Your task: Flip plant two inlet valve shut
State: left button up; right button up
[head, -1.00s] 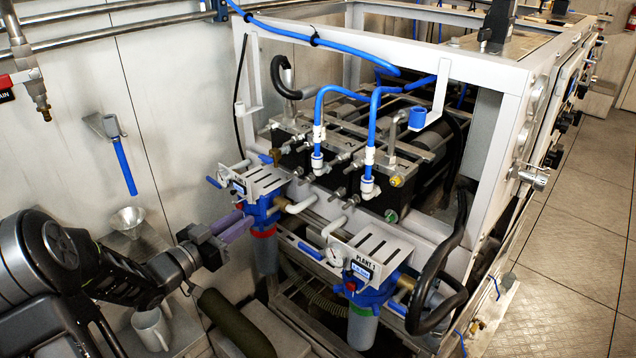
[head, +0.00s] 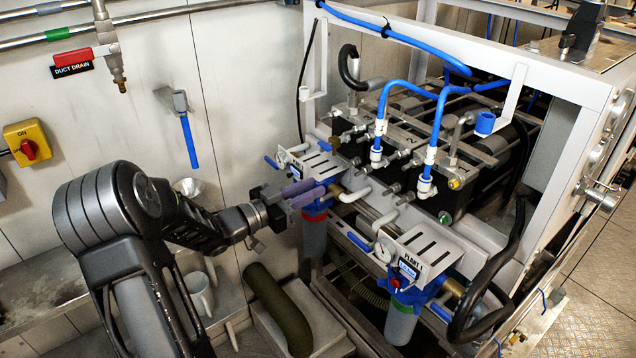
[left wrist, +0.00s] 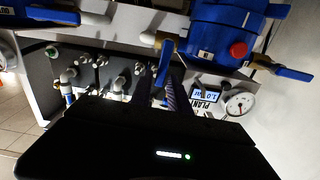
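Plant two's filter unit (head: 316,232), with a blue head, red ring and slotted plate (head: 310,165), is at the centre of the head view. My left gripper (head: 320,188) reaches across its front from the left, with its purple fingers near a brass fitting. In the left wrist view, a blue valve lever (left wrist: 163,62) stands between the apart dark fingers (left wrist: 163,88); contact is unclear. Another blue lever (left wrist: 290,72) sits across the blue housing (left wrist: 222,35); it appears left of the plate in the head view (head: 271,162). No inlet label is readable. My right gripper is out of view.
The plant 1 unit (head: 402,322) stands to the right, with a blue lever (head: 360,242) beside it. Blue hoses (head: 405,84) and a white frame (head: 560,80) rise behind.

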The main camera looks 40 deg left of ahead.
pick_arm(q)
jog(key=shift+x, duration=1.2)
grip_shut()
